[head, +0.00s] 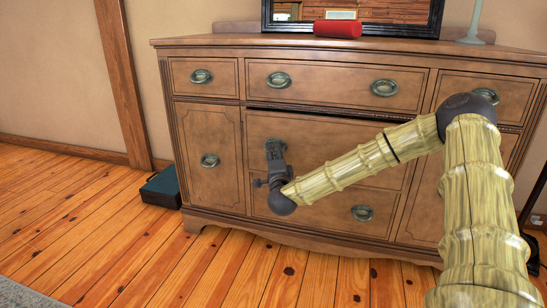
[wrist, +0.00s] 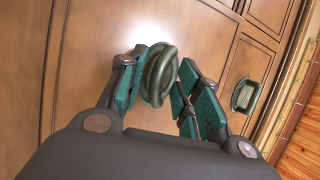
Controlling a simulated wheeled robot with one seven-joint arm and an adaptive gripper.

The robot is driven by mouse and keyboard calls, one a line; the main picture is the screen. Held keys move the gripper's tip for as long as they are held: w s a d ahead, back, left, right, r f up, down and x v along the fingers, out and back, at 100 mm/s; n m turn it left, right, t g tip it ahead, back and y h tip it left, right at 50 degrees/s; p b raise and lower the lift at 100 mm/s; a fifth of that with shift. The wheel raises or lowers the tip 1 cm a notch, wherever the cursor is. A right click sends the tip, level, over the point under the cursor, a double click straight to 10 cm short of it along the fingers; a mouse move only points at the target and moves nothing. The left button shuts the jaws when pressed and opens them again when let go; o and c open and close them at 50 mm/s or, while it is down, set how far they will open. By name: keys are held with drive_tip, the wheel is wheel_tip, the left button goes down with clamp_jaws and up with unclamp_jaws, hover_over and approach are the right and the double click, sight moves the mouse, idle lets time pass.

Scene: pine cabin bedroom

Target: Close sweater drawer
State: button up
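The wooden dresser (head: 215,138) stands against the wall. Its middle centre drawer (head: 330,133) shows a dark gap along its top edge and seems to stick out slightly; I cannot read which drawer is for sweaters. My gripper (head: 274,148) is at the left part of this drawer's front, covering most of the handle there. In the wrist view the oval metal handle (wrist: 160,75) lies between the two separated fingers of my gripper (wrist: 160,90). The left finger is very close to the handle; a narrow gap shows at the right finger. Contact is unclear.
A lower drawer handle (head: 362,213) also shows in the wrist view (wrist: 243,95). A red cylinder (head: 337,28) and a framed mirror (head: 385,12) are on the dresser top. A dark teal box (head: 161,188) sits on the floor left. The floor in front is clear.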

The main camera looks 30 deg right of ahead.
clamp_jaws()
drive_tip(key=w+d, duration=0.2)
drive_tip(key=d, duration=0.1)
drive_tip(key=shift+w+d+r+p, duration=0.1)
drive_tip(key=shift+w+d+p, duration=0.15)
drive_tip(key=shift+w+p, duration=0.15)
unclamp_jaws()
drive_tip(key=shift+d+f, duration=0.1)
drive_tip(key=shift+f, duration=0.1)
drive_tip(key=shift+r, duration=0.1)
